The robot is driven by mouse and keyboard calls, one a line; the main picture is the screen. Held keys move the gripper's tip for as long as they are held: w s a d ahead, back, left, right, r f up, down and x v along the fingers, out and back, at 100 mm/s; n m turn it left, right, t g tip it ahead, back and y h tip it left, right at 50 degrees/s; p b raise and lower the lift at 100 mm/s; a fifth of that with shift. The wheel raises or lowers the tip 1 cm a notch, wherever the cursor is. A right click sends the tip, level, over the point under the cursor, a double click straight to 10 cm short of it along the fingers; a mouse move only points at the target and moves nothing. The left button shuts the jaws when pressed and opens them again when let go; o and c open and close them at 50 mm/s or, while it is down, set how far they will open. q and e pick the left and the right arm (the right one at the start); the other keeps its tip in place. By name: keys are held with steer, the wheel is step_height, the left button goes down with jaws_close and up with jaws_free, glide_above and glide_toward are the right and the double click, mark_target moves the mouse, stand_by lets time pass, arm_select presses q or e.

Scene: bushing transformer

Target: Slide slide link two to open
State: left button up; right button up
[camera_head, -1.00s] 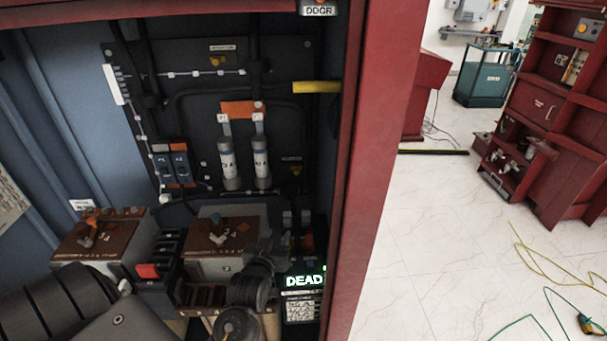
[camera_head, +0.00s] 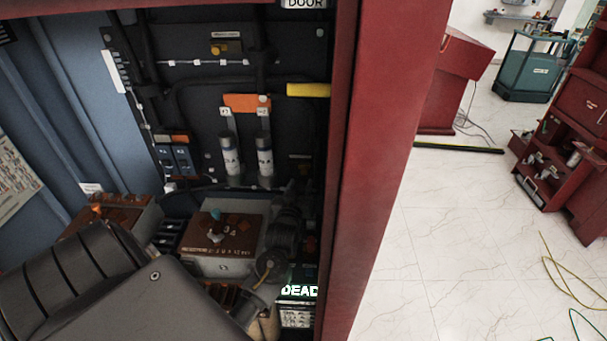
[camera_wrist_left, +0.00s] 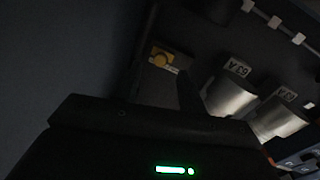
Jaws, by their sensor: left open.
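I cannot tell for sure which part is slide link two. A pair of small blue modules (camera_head: 175,158) with orange tops is on the back panel. A grey box (camera_head: 208,268) with a brown top and small knobs stands below, and a similar brown-topped box (camera_head: 125,212) is at its left, partly hidden by my arm. My left gripper (camera_head: 291,198) is dark against the panel, right of the grey box. The wrist view shows its dark fingers (camera_wrist_left: 168,75) apart and empty, with the blue modules (camera_wrist_left: 300,160) at the lower right edge. My right gripper is not in view.
Two white fuse cylinders (camera_head: 232,158) hang under an orange bar (camera_head: 247,103); they also show close in the wrist view (camera_wrist_left: 232,98). A yellow tube (camera_head: 308,90) is at the right. The red cabinet post (camera_head: 375,170) bounds the right side. A DEAD display (camera_head: 298,291) glows below.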

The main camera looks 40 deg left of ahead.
mark_target(304, 174)
arm_select(q)
steer(key=x, duration=0.4)
steer(key=shift+s+r+p, duration=0.1)
steer(key=shift+p, duration=0.25)
steer(key=shift+w+a, duration=0.15)
steer(key=shift+w, duration=0.1)
steer(key=shift+w+a, duration=0.1)
steer(key=shift+w, duration=0.05)
jaws_close()
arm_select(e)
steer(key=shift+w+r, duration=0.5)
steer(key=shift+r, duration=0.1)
